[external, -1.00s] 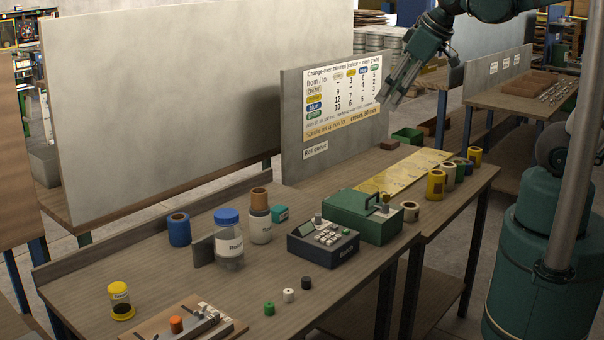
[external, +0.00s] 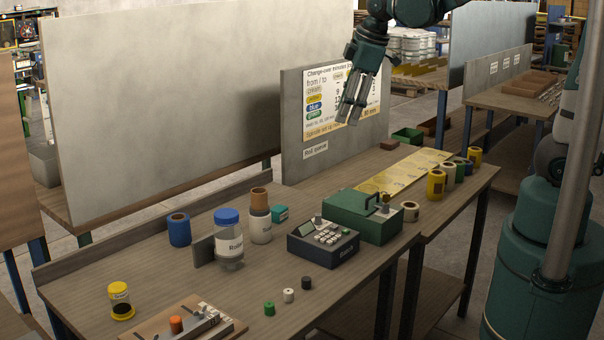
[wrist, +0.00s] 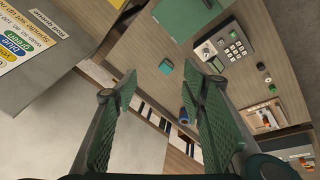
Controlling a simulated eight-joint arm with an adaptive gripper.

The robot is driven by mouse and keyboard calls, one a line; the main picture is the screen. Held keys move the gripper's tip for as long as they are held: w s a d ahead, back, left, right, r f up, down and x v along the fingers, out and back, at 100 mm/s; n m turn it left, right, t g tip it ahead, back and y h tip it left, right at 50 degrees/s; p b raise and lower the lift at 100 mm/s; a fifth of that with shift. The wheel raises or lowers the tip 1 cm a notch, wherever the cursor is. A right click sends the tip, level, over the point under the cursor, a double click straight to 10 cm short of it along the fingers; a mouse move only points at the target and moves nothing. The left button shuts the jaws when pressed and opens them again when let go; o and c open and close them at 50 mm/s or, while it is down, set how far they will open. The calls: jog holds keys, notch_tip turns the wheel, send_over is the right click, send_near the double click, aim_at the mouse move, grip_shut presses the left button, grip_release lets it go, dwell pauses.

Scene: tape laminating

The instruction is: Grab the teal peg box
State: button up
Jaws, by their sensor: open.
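The teal peg box (external: 280,213) is a small teal block on the bench, just right of a brown-topped container and behind the keypad device. In the wrist view the teal box (wrist: 166,67) shows between and beyond my fingertips. My gripper (external: 349,120) is open and empty, high above the bench in front of the change-over board, up and right of the box. In the wrist view its two green padded fingers (wrist: 160,76) stand apart with nothing between them.
A keypad device (external: 323,243) and a green machine (external: 350,217) stand right of the box. A brown-topped container (external: 260,215), blue-lidded jar (external: 229,248) and blue roll (external: 179,229) stand left. The change-over board (external: 338,105) rises behind my gripper.

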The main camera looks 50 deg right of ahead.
jog(key=w+a+f+n+g+b, duration=0.2)
jog(key=w+a+f+n, duration=0.3)
jog(key=w+f, duration=0.5)
jog(key=n+g+b, duration=0.2)
jog(key=n, duration=0.3)
send_over(279, 207)
notch_tip(279, 207, down, 13)
jog(key=shift+s+f, duration=0.1)
jog(key=shift+s, duration=0.05)
jog(key=shift+a+f, duration=0.1)
jog(key=shift+f, duration=0.25)
jog(key=shift+f, duration=0.1)
jog(key=shift+f, duration=1.2)
jog(key=shift+f, duration=2.6)
